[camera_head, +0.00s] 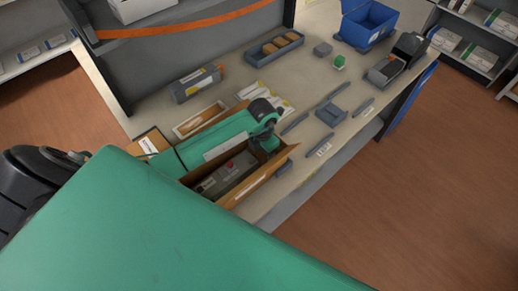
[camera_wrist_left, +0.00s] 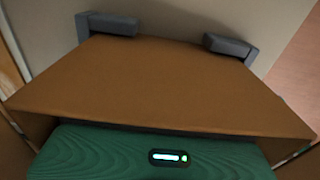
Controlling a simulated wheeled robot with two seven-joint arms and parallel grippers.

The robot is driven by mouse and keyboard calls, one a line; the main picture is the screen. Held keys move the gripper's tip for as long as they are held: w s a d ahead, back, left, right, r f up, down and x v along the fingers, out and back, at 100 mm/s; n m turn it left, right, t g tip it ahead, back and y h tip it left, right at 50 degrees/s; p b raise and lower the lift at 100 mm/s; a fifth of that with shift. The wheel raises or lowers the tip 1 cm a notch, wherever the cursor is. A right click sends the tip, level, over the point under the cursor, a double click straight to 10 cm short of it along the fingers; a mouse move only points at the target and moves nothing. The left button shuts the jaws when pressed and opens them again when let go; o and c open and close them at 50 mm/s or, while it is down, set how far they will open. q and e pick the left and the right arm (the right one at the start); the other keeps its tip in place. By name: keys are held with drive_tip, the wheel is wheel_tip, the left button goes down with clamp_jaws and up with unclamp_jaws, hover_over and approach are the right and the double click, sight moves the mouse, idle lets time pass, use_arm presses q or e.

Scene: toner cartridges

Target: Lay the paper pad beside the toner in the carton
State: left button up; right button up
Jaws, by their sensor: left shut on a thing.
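The open brown carton (camera_head: 257,184) stands at the table's near edge. A grey toner cartridge (camera_head: 226,176) lies inside it. My left gripper (camera_head: 268,143) reaches down at the carton's far right end. In the left wrist view its grey fingers (camera_wrist_left: 168,42) are set apart at either side of a broad brown sheet, which looks like the paper pad (camera_wrist_left: 160,85). The sheet covers much of that view and hides the finger bases and the toner. In the head view I cannot make the pad out behind the gripper and carton wall. My right gripper is not in view.
A grey and orange box (camera_head: 196,83), a shallow open box (camera_head: 200,119) and a grey tray with orange-brown items (camera_head: 274,48) stand farther back. A blue bin (camera_head: 369,24) stands at the back right. Small grey parts lie right of the carton. My green arm covers the lower left.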

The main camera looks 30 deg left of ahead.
use_arm(q)
drive_tip(key=shift+s, duration=0.15)
drive_tip(key=shift+s+d+r, duration=0.15)
drive_tip(key=shift+d, duration=0.1)
drive_tip(key=o, duration=0.9)
drive_tip(key=shift+f, duration=0.25)
drive_tip(key=shift+o, duration=0.2)
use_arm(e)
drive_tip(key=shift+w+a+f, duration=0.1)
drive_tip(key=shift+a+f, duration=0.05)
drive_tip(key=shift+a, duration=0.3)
